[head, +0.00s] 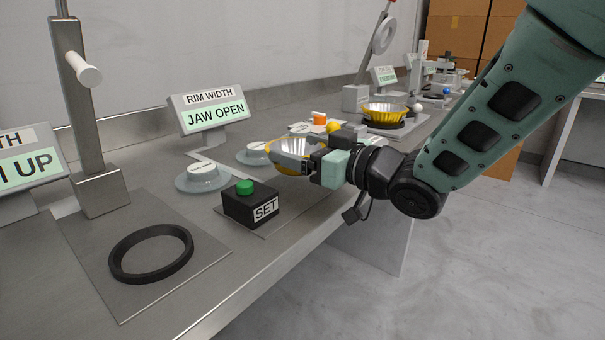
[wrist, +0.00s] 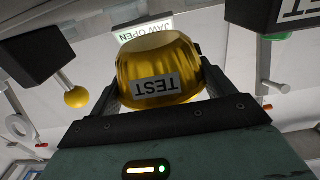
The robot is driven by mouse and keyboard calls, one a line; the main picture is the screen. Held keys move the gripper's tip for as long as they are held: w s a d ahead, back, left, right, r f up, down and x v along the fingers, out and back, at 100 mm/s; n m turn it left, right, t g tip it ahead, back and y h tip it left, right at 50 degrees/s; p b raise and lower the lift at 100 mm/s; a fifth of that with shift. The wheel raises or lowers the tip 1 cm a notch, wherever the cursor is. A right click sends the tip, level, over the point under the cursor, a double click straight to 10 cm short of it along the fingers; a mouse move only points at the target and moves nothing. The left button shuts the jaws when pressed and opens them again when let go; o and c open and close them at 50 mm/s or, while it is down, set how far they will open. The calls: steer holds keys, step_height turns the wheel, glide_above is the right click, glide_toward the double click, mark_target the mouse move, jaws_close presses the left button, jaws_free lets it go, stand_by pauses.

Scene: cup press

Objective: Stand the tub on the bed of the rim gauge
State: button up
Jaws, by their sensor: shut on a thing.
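The tub is a gold, fluted cup with a white TEST label, seen in the wrist view (wrist: 158,62) and partly behind my gripper in the head view (head: 297,144). My gripper (head: 290,158) is shut on the tub, with one finger on each side of it in the wrist view. The tub is near the rim gauge, whose sign (head: 211,108) reads RIM WIDTH, JAW OPEN. The gauge's bed is mostly hidden behind my gripper and the tub. I cannot tell whether the tub touches it.
A black SET box (head: 249,206) with a green button stands just left of my gripper. A yellow ball knob (wrist: 77,97) is close to the tub. Another gold cup (head: 384,112) stands farther along the bench.

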steer(key=shift+f+b, duration=0.4)
steer(key=shift+f, duration=1.4)
steer(key=shift+f, duration=0.1)
steer(key=o, duration=0.9)
steer(key=shift+c, duration=0.2)
steer(key=shift+s+d, duration=0.15)
steer(key=shift+d, duration=0.1)
steer(key=v, duration=1.1)
steer(key=shift+s+d, duration=0.2)
